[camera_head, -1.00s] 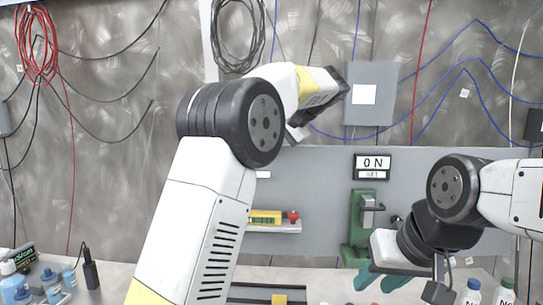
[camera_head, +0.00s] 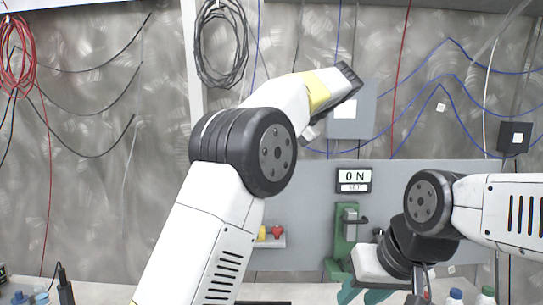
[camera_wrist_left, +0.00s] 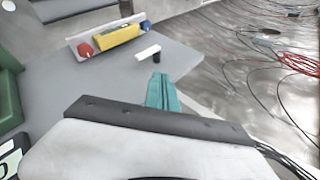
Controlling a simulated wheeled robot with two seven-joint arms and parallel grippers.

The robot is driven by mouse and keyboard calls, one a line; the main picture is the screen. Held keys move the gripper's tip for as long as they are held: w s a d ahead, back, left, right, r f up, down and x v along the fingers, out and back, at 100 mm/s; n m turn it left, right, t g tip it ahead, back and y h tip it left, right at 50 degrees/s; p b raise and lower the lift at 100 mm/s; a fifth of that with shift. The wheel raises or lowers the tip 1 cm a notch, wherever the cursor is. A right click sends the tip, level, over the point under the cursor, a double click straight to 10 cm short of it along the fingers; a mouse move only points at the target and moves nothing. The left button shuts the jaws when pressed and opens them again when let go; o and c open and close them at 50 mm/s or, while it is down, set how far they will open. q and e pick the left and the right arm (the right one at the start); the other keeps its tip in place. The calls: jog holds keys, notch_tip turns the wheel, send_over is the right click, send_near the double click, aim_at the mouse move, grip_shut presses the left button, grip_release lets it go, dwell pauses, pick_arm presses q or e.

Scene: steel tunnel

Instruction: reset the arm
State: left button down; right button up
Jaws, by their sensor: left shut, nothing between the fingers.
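My left arm rises through the middle of the head view and bends at a black joint toward the grey wall box. Its gripper is hidden there behind the arm. In the left wrist view my left gripper (camera_wrist_left: 162,92) shows teal fingers pressed together with nothing between them, above the grey panel. My right arm comes in from the right in the head view. Its gripper (camera_head: 363,294) points down and left at the bottom edge, its teal fingers apart and partly cut off. I see nothing held in it.
A green device (camera_head: 343,238) stands by the right gripper under an ON sign (camera_head: 354,180). A shelf holds a red knob (camera_head: 277,232) and a yellow item (camera_wrist_left: 117,37). Bottles (camera_head: 455,296) stand at lower right. A grey box (camera_head: 352,110) and cables hang on the wall.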

pick_arm(q)
jog(key=s+a+f+h, duration=0.3)
jog(key=s+a+f, duration=0.1)
jog(key=a, duration=0.2)
jog(key=s+a+f+h, duration=0.3)
jog(key=s+a, duration=0.1)
jog(key=a, duration=0.3)
jog(key=s+f+n+h, duration=0.1)
jog(key=s+f+h, duration=0.1)
jog(key=s+f, duration=0.5)
jog(key=s+f+n+t+h, duration=0.1)
jog(key=s+f+n+h, duration=0.1)
jog(key=s+f, duration=0.6)
jog(key=s+h, duration=0.1)
jog(key=s, duration=0.4)
jog(key=shift+s+d+f+n, duration=0.15)
jog(key=shift+s+d+n, duration=0.1)
jog(key=shift+n, duration=0.05)
